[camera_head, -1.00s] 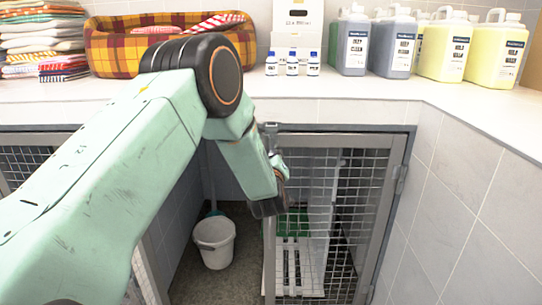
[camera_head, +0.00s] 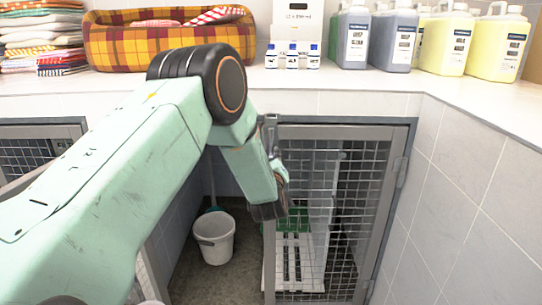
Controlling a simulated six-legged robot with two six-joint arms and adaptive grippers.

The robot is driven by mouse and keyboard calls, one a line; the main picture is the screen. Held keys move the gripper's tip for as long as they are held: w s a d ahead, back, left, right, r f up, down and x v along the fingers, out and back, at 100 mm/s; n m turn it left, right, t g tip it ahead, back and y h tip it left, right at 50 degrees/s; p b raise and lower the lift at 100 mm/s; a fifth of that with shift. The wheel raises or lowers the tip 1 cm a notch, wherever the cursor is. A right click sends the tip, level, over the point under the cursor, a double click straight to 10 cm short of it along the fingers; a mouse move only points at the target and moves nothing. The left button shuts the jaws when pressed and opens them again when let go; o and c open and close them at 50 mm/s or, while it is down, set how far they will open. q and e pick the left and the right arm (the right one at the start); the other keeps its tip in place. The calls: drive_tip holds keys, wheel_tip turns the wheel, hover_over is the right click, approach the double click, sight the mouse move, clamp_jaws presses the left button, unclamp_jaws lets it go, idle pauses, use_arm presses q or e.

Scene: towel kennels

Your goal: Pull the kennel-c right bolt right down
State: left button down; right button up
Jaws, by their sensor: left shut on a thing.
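The wire-mesh right door (camera_head: 383,215) of the kennel under the counter stands at the centre right, with hinges on its right side. My left arm crosses from the left, and its wrist bends down in front of the door's left upright. My left gripper (camera_head: 271,134) shows only as a small grey part at the upper left corner of this door, by the top frame. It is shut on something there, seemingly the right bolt. The bolt itself cannot be made out, as the gripper and wrist cover that spot. My right gripper is not in view.
The space left of the door is open, with a white bucket (camera_head: 215,240) on its floor. A white slatted rack (camera_head: 290,262) shows behind the mesh. The counter (camera_head: 340,88) holds a plaid pet bed (camera_head: 110,40), folded towels (camera_head: 40,35), bottles and jugs (camera_head: 445,42). A tiled wall closes the right side.

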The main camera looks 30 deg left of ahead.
use_arm(q)
drive_tip(key=c, duration=1.3)
unclamp_jaws()
drive_tip(key=shift+f, duration=0.15)
drive_tip(key=shift+o, duration=0.2)
drive_tip(key=shift+s, duration=0.1)
drive_tip(key=v, duration=1.2)
